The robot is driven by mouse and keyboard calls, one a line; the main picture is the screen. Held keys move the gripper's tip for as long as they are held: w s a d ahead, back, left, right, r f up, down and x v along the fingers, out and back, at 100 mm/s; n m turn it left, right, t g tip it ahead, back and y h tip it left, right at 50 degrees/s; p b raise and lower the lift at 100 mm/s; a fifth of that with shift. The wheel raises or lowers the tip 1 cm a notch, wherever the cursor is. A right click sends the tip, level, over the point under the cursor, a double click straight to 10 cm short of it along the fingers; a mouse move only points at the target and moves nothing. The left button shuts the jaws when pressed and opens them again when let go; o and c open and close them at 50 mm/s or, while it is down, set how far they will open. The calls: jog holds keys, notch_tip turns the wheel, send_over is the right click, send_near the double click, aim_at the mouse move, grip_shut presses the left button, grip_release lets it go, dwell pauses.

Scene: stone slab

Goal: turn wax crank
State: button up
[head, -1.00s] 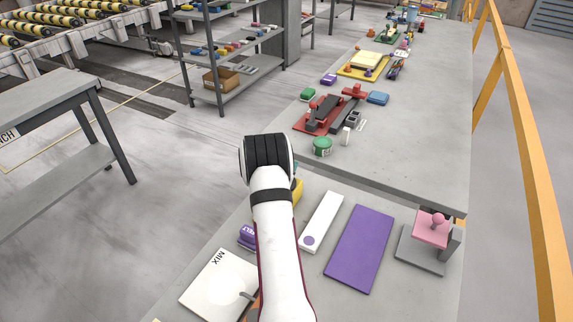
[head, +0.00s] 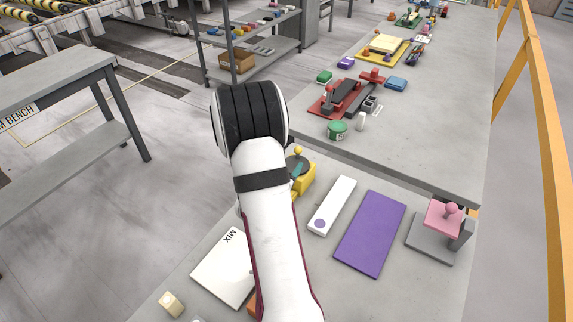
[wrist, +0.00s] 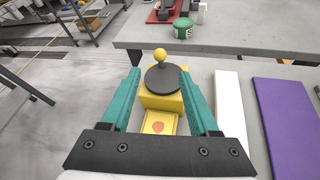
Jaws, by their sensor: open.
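The wax crank (wrist: 150,101) is a yellow box with a dark round disc on top and a yellow ball knob standing at the disc's far side. A yellow tray with an orange-red spot (wrist: 158,127) extends from its near side. In the head view the wax crank (head: 308,178) shows partly behind my arm. My gripper (wrist: 159,73) is open, with its teal fingers on either side of the crank in the wrist view. I cannot tell whether the fingers touch it. In the head view only a bit of teal finger shows beside the disc.
A white strip with a purple dot (head: 334,203) and a purple slab (head: 371,235) lie right of the crank. A pink device with a knob (head: 442,219) stands at the right edge. A white MIX panel (head: 221,272) lies at left. Another bench (head: 425,140) stands beyond a gap.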

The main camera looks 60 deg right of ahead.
aim_at(296, 160)
jog(key=shift+s+a+r, duration=0.15)
jog(key=shift+a+r, duration=0.05)
jog(key=shift+a, duration=0.3)
jog(key=w+d+f+m, duration=0.1)
jog(key=d+m, duration=0.3)
jog(key=m, duration=0.7)
jog(key=w+d+f+m+g, duration=0.1)
jog(key=d+f+m, duration=0.2)
jog(key=m, duration=0.8)
jog(key=w+d+f+m+g, duration=0.1)
jog(key=d+f+m, duration=0.1)
jog(key=d+m, duration=0.5)
jog(key=shift+w+f+m, duration=0.1)
jog(key=shift+m, duration=1.9)
